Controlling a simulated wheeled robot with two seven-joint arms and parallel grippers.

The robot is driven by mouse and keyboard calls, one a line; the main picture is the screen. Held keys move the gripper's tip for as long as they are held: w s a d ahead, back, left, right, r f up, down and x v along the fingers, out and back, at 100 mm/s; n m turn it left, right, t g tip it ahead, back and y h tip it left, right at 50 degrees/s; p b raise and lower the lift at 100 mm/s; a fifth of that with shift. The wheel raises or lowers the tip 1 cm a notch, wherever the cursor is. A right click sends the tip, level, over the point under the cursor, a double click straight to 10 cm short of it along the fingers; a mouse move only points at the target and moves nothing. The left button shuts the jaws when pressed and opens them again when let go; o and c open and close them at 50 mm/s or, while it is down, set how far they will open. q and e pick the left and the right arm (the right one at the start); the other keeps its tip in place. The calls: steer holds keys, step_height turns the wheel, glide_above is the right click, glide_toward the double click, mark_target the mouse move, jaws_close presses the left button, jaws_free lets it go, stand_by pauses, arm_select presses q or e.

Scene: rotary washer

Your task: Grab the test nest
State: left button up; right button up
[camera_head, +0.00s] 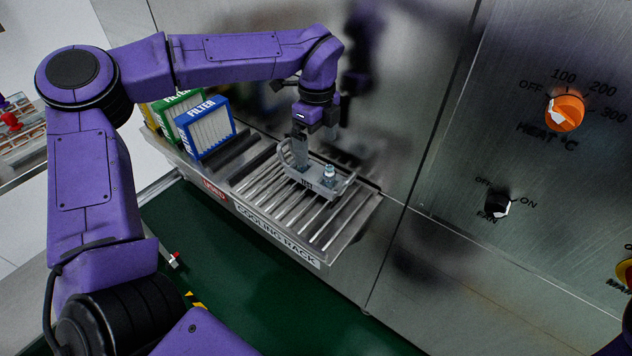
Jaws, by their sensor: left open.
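The grey test nest (308,183), marked TEST, sits on the slatted cooling rack (262,222). It has a raised loop handle at each end and a small metal fitting (329,174) standing on it. My left gripper (300,150) is open and points down at the nest's left part, close to the left handle. Whether its fingers straddle or touch that handle is hard to tell at this size. My right gripper is not in view.
Blue and green filter boxes (205,130) stand on the rack's left part. The steel machine wall rises right behind the rack, with an orange heat knob (565,111) and a black fan knob (497,205) at right. Green floor (240,270) lies below.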

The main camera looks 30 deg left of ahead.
arm_select(q)
steer(key=p, duration=0.1)
glide_above(318, 174)
steer(key=f, duration=0.3)
steer(key=s+f, duration=0.1)
steer(key=f, duration=0.2)
steer(key=f+p, duration=0.1)
steer(key=f, duration=0.1)
steer(key=w+f+p, duration=0.1)
steer(key=f, duration=0.1)
steer(key=shift+f, duration=0.25)
steer(key=c, duration=1.3)
steer(key=shift+o, duration=0.2)
steer(key=shift+r, duration=0.15)
